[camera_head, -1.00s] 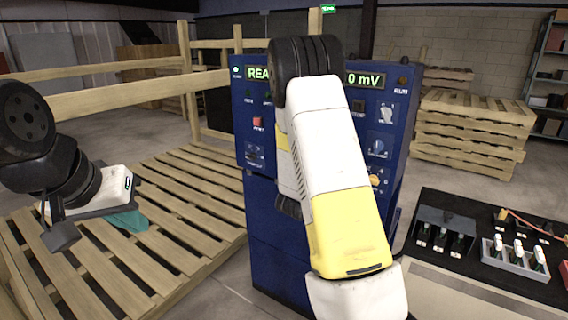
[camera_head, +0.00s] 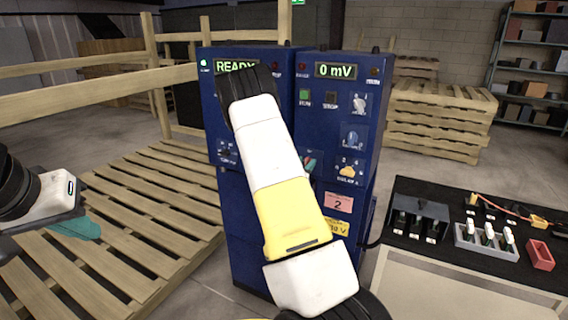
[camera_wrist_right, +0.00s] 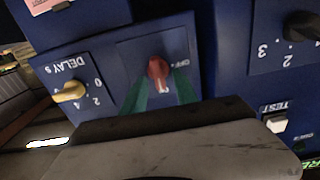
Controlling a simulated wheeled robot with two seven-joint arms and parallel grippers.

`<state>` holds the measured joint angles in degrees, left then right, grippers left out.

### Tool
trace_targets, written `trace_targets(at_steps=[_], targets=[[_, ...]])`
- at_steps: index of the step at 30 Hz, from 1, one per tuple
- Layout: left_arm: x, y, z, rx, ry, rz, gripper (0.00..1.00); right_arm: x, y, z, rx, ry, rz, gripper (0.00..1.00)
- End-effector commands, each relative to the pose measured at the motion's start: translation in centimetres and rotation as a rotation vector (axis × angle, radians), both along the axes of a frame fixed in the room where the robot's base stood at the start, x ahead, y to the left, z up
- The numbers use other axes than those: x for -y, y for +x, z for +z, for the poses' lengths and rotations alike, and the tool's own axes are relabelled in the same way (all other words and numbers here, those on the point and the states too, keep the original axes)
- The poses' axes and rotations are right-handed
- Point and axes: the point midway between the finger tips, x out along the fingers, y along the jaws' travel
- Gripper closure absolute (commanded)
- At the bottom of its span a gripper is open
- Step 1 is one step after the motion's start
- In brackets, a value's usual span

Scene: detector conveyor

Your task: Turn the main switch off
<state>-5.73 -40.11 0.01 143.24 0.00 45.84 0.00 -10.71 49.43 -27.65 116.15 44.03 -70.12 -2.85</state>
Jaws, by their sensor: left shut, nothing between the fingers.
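The main switch (camera_wrist_right: 158,72) is a red rotary knob on a dark blue plate in the right wrist view, with an OFF mark to its right. The right gripper (camera_wrist_right: 161,85) has its teal fingers apart, one on each side of the knob. I cannot tell whether they touch it. In the head view the right arm crosses the blue cabinet (camera_head: 250,240), and a little teal and red shows beside the arm at the switch (camera_head: 312,161). The left gripper (camera_head: 76,228) is shut and empty over the pallet at the left.
A yellow delay knob (camera_wrist_right: 70,92) and a white TEST button (camera_wrist_right: 276,123) sit near the switch. The cabinet displays read READY and 0 mV. A wooden pallet (camera_head: 150,215) lies left. A table (camera_head: 400,262) with trays stands right.

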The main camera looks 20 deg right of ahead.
Motion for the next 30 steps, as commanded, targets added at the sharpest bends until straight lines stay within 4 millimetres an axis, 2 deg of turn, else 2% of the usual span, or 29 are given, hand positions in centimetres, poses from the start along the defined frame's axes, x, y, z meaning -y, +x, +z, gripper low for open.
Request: trace_targets(at_steps=[6, 11, 12, 22, 30], targets=[[0.0, 0.0, 0.0, 0.0, 0.0, 0.0, 1.0, 0.0, 0.04, -0.01, 0.0, 0.0, 0.001, 0.67], [0.0, 0.0, 0.0, 0.0, 0.0, 0.0, 1.0, -0.03, 0.03, -0.01, 0.0, 0.0, 0.001, 0.98], [0.0, 0.0, 0.0, 0.0, 0.0, 0.0, 1.0, -0.03, 0.03, -0.01, 0.0, 0.0, 0.001, 1.0], [0.0, 0.0, 0.0, 0.0, 0.0, 0.0, 1.0, -0.12, 0.08, -0.02, -0.033, -0.027, 0.002, 1.0], [0.0, 0.0, 0.0, 0.0, 0.0, 0.0, 1.0, -0.36, 0.28, -0.08, -0.16, -0.136, 0.004, 1.0]])
